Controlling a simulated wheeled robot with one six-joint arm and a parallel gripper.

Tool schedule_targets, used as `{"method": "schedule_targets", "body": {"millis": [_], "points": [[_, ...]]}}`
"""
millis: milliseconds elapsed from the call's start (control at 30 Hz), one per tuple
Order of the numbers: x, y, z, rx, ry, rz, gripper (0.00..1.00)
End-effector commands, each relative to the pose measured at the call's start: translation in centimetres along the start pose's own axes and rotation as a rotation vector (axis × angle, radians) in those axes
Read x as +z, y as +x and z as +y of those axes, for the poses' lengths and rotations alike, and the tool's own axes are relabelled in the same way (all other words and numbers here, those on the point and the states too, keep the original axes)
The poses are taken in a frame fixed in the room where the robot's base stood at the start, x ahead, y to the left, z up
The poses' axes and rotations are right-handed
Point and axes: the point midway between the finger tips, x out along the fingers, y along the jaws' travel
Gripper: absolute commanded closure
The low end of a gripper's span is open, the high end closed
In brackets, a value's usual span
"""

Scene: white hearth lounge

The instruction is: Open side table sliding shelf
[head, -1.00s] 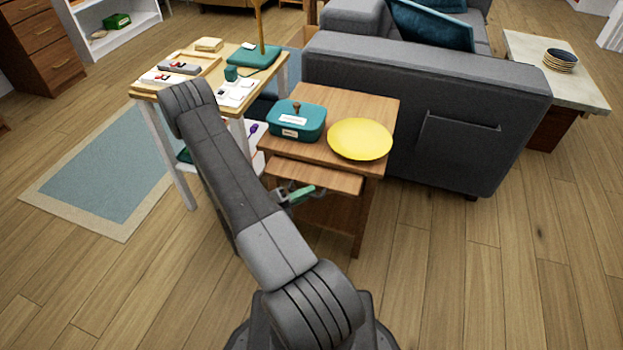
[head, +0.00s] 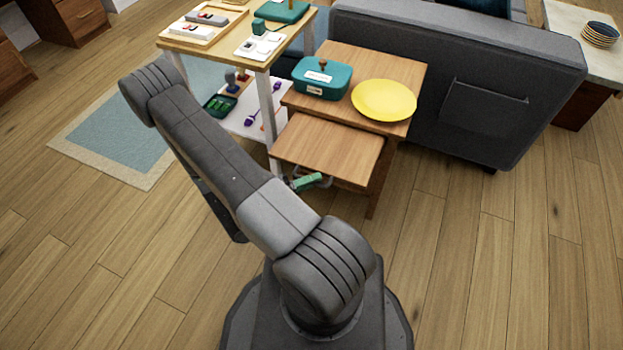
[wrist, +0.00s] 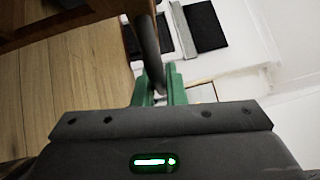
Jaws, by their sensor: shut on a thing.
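The wooden side table (head: 408,72) stands against the grey sofa. Its sliding shelf (head: 328,148) sticks out from under the table top towards me, its bare wooden surface showing. My gripper (head: 308,182), with green fingers, is at the front edge of the shelf, low down. In the wrist view my green fingers (wrist: 160,88) are shut around a dark bar, which looks like the shelf's handle (wrist: 149,50). The shelf's wooden underside or front shows at the top left of that view.
A teal box (head: 322,78) and a yellow plate (head: 384,100) rest on the table top. A white-legged table (head: 262,78) with several small items stands close on the left. The grey sofa (head: 485,100) is behind. Wooden floor (head: 490,270) is clear on the right.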

Motion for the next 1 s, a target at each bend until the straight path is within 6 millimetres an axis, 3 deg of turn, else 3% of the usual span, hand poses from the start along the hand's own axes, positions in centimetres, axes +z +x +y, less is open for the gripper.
{"method": "schedule_targets", "body": {"millis": [67, 100, 200, 633, 1000], "points": [[0.0, 0.0, 0.0, 0.001, 0.001, 0.000, 1.00], [0.1, 0.0, 0.0, 0.001, 0.001, 0.000, 0.81], [0.0, 0.0, 0.0, 0.001, 0.001, 0.000, 0.68], [0.1, -0.9, 0.0, 0.000, 0.002, -0.003, 0.68], [0.1, -6.7, 0.0, 0.002, 0.003, -0.005, 0.68]]}}
